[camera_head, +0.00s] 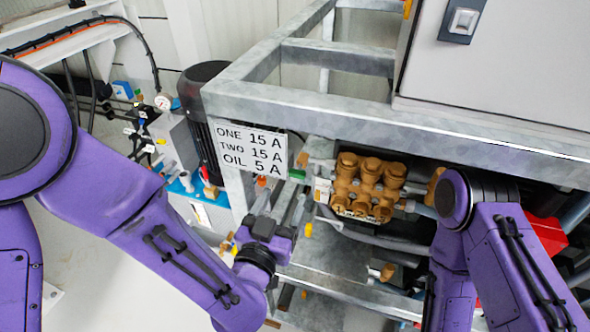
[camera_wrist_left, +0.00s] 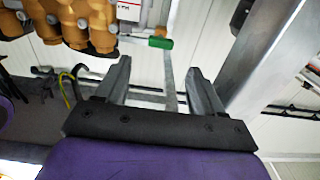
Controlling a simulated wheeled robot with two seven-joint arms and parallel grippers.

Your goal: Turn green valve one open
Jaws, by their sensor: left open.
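The green valve handle (camera_head: 297,174) sits just right of the white sign's lower corner, beside the brass pump block. It also shows in the left wrist view (camera_wrist_left: 160,43), beyond the fingertips and roughly between them. My left gripper (camera_head: 281,198) is open and empty, just below and left of the green handle, its fingers pointing up toward it. In the left wrist view the two grey fingers (camera_wrist_left: 160,68) stand wide apart and are not touching the handle. My right arm comes in at the right, but its gripper is out of sight.
The brass pump block (camera_head: 367,183) is right of the handle. A sign (camera_head: 249,149) reading ONE, TWO, OIL hangs from the grey steel frame (camera_head: 440,135). A dark motor (camera_head: 200,110) stands behind. An orange-red part (camera_head: 262,181) is close left of the gripper.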

